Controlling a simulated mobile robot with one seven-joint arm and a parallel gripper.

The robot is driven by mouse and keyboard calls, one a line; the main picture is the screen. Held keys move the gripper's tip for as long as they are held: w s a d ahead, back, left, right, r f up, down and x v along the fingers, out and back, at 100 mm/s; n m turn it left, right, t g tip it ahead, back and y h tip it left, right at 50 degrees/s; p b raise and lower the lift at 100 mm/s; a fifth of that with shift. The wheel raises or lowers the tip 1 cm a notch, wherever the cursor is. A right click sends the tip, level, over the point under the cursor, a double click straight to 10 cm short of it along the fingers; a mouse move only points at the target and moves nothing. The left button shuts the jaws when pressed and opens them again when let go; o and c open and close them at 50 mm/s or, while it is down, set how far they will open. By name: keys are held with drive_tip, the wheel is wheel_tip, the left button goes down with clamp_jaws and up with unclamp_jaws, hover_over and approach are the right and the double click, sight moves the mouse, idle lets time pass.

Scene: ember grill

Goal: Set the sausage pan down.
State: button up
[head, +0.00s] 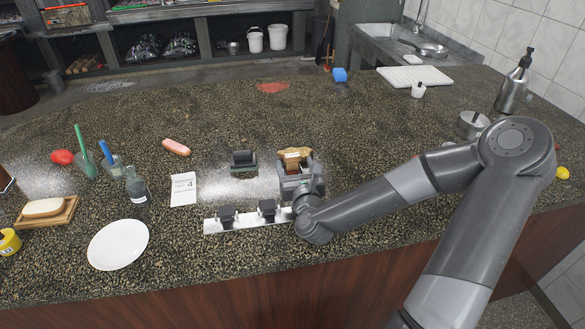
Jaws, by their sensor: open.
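My gripper (291,178) is over the counter, right of centre, with my arm reaching in from the right. It is open. A brown thing (295,155) with a pale patch shows just beyond it; I cannot tell whether they touch. A small dark pan-like thing (243,160) stands on the counter to the left of the gripper. I cannot tell which of these is the sausage pan. A pink sausage (176,147) lies on the counter farther left. A pale metal strip (246,222) with two black pieces on it lies in front, its right end near my arm.
A white plate (118,244), a dark bottle (137,187), a printed card (183,189) and a bread board (47,211) are on the left. A metal pot (471,124) and a white board (428,78) are at the right. The counter behind the gripper is largely clear.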

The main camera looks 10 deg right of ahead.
sight(292, 154)
drive_tip(key=w, duration=0.7)
drive_tip(key=shift+w, duration=0.1)
drive_tip(key=c, duration=1.3)
drive_tip(key=shift+r, duration=0.15)
drive_tip(key=shift+r, duration=0.45)
wheel_tip(292, 154, up, 3)
drive_tip(key=shift+r, duration=0.1)
drive_tip(key=s+d+r, duration=0.2)
drive_tip(key=d, duration=0.1)
drive_tip(key=s+d+r, duration=0.2)
drive_tip(key=d, duration=0.1)
drive_tip(key=s+d+r, duration=0.2)
drive_tip(key=d, duration=0.2)
drive_tip(key=shift+r, duration=0.35)
